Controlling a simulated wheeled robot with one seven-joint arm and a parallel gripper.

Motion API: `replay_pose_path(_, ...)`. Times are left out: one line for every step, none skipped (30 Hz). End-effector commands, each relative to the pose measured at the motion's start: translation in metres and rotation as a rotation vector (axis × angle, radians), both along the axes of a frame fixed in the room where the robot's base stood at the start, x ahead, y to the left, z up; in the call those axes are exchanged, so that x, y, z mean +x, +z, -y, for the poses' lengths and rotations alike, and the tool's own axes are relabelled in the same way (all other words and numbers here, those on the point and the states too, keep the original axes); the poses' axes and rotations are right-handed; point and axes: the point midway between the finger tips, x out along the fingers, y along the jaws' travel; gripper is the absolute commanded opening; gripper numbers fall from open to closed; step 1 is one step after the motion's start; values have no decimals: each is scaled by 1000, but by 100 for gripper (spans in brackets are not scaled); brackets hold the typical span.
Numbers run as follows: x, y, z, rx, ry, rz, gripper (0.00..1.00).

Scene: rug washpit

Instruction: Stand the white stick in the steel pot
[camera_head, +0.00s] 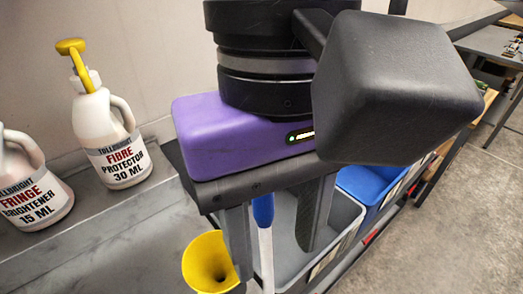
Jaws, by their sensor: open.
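My gripper (274,258) is open and points down, with its two dark fingers apart under a purple body. A white stick (266,258) with a blue upper end stands roughly upright. In the picture it shows in the gap between my fingers, closer to the left one. I cannot tell whether it touches that finger. Its lower end is cut off by the bottom edge, so what holds it is hidden. I do not see a steel pot in this view.
A yellow funnel-like vessel (203,264) is just left of my left finger. A grey bin (344,228) and a blue bin (365,184) lie behind and right. Two white bottles, fibre protector (108,135) and fringe brightener (30,190), stand on the grey ledge. Open floor lies right.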

Motion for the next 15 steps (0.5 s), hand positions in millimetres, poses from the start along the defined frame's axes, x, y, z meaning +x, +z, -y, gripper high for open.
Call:
replay_pose_path(0, 0, 0, 0, 0, 0, 46)
replay_pose_path(0, 0, 0, 0, 0, 0, 46)
replay_pose_path(0, 1, 0, 0, 0, 0, 46)
replay_pose_path(0, 2, 0, 0, 0, 0, 46)
replay_pose_path(1, 4, 0, 0, -1, 0, 46)
replay_pose_path(1, 8, 0, 0, -1, 1, 46)
replay_pose_path(2, 12, 0, 0, -1, 1, 46)
replay_pose_path(2, 16, -1, 1, -1, 2, 46)
replay_pose_path(3, 22, -1, 2, -1, 3, 46)
replay_pose_path(4, 27, -1, 1, -1, 2, 46)
replay_pose_path(4, 33, -1, 1, -1, 2, 46)
replay_pose_path(5, 39, -1, 1, -2, 2, 46)
replay_pose_path(6, 44, -1, 1, -2, 2, 46)
replay_pose_path(6, 49, -1, 1, -1, 2, 46)
replay_pose_path(7, 55, -1, 2, -1, 0, 46)
